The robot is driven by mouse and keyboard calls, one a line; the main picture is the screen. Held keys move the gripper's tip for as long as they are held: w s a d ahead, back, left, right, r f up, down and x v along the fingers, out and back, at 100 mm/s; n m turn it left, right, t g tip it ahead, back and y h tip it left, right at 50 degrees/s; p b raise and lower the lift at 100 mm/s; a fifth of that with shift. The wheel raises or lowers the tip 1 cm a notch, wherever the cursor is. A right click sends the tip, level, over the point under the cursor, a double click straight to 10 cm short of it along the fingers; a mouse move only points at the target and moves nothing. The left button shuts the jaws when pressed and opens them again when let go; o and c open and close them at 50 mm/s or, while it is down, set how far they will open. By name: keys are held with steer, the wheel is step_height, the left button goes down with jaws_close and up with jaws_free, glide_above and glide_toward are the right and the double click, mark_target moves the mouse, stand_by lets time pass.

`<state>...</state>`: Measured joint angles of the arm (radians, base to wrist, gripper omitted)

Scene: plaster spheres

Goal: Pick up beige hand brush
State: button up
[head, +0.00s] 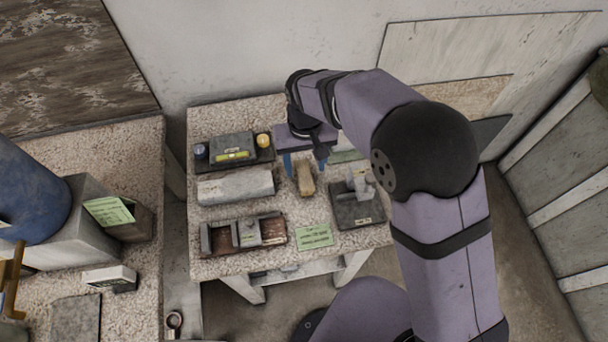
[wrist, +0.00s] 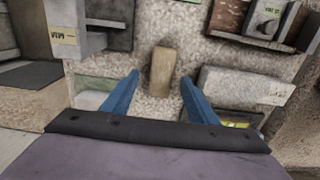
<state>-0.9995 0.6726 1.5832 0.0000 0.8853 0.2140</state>
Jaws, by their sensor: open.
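The beige hand brush (head: 305,178) lies on the speckled table in the head view, just in front of my gripper (head: 301,164). In the wrist view the brush (wrist: 161,71) is a tan block lying lengthwise, centred ahead of the gap between the two blue fingers. My gripper (wrist: 160,96) is open and empty in that view. Its fingers stand one to each side of the brush's near end, apart from it. I cannot tell the exact height of the fingertips above the table.
A pale grey block (head: 236,186) lies left of the brush, and a dark tray device (head: 356,211) stands to its right. A brown-and-grey device (head: 243,234) and a green note (head: 314,237) are nearer.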

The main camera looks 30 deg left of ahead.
mark_target(304, 173)
steer(key=shift+s+f+p, duration=0.1)
steer(key=shift+f+p, duration=0.3)
steer(key=shift+f, duration=0.05)
steer(key=shift+f+p, duration=0.9)
steer(key=shift+f, duration=1.25)
steer(key=c, duration=1.2)
